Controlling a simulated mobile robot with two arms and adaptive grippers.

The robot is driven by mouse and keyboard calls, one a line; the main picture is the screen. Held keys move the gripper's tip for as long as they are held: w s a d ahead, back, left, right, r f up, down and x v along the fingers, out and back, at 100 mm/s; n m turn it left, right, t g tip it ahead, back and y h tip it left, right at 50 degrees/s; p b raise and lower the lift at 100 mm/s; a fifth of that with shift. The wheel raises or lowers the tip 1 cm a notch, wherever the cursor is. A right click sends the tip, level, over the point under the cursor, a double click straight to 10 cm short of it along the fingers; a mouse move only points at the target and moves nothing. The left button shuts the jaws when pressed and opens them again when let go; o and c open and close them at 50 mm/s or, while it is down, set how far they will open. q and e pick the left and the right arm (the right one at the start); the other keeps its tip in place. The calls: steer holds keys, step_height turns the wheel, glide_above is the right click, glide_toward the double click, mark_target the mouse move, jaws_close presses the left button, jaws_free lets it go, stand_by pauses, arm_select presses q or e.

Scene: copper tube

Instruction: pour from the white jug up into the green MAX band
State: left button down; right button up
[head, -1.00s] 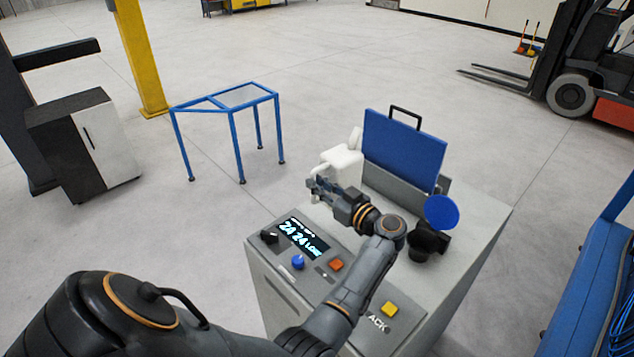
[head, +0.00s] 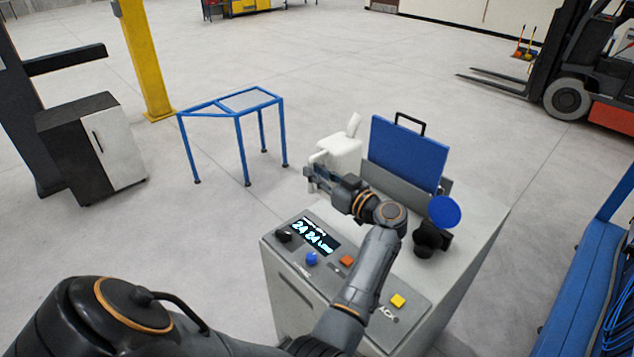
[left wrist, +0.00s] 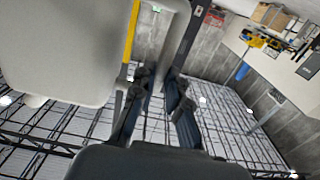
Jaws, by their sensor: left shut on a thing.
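The white jug (head: 340,152) is at the back left of the grey machine, with its spout pointing up. My left gripper (head: 316,178) is shut on the jug at its near side, where the handle is. The jug looks roughly upright and seems raised a little above the machine top. In the left wrist view the jug (left wrist: 60,50) fills the upper left, beside the gripper fingers (left wrist: 152,105). A black filler neck (head: 430,238) stands on the right of the machine top, with its blue cap (head: 445,211) swung open. I cannot make out a green MAX band. My right gripper is out of view.
A blue panel (head: 408,152) with a black handle stands upright behind, between jug and neck. A blue frame stand (head: 240,115) is on the floor to the left.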

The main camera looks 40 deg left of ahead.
arm_select(q)
step_height(320, 180, up, 12)
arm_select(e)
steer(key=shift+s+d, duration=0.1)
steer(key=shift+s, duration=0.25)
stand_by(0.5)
arm_select(q)
steer(key=shift+f, duration=0.15)
step_height(320, 180, down, 10)
steer(key=shift+f, duration=0.2)
stand_by(0.5)
